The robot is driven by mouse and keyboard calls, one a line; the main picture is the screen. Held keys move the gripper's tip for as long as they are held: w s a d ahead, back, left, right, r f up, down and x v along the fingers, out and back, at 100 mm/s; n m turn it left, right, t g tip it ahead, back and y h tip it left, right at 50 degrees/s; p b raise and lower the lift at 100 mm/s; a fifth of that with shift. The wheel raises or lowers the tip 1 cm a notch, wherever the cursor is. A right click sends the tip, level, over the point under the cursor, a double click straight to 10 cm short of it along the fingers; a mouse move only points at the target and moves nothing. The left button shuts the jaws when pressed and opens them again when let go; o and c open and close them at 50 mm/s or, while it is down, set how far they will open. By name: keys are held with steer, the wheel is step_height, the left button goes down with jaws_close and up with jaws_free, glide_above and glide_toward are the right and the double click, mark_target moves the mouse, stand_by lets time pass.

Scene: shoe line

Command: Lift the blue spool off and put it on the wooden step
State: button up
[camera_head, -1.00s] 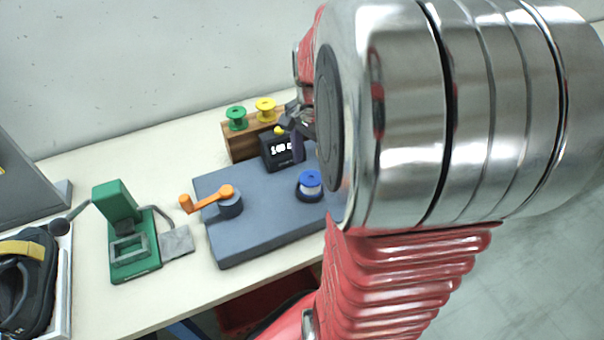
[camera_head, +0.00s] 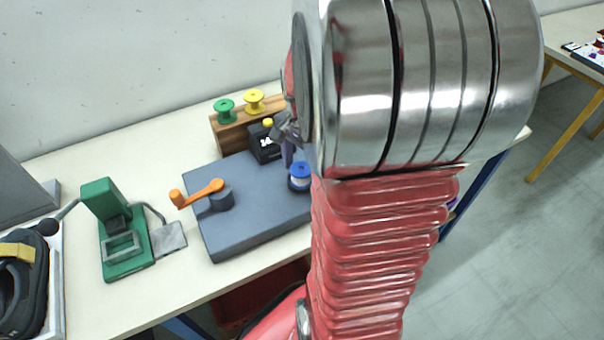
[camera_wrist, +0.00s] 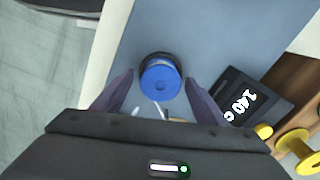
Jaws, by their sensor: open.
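The blue spool (camera_head: 300,170) sits upright on the right part of a grey-blue base plate (camera_head: 240,236). In the wrist view the spool (camera_wrist: 160,82) is seen from above, a dark ring under it. My gripper (camera_wrist: 160,92) is open, with one purple-grey finger on each side of the spool and gaps between them. Whether the fingers are down at its height I cannot tell. In the head view my gripper (camera_head: 288,152) is partly hidden by my arm. The wooden step (camera_head: 228,138) stands behind the plate, with a green spool (camera_head: 225,109) and a yellow spool (camera_head: 254,100) on top.
A black display box (camera_head: 262,146) with a yellow knob stands between plate and step, close to my gripper. An orange crank (camera_head: 205,192) rises from the plate's left part. A green press (camera_head: 118,238) and a tray with a shoe (camera_head: 22,285) are further left.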

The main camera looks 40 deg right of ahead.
steer(key=shift+c, duration=0.3)
steer(key=c, duration=1.2)
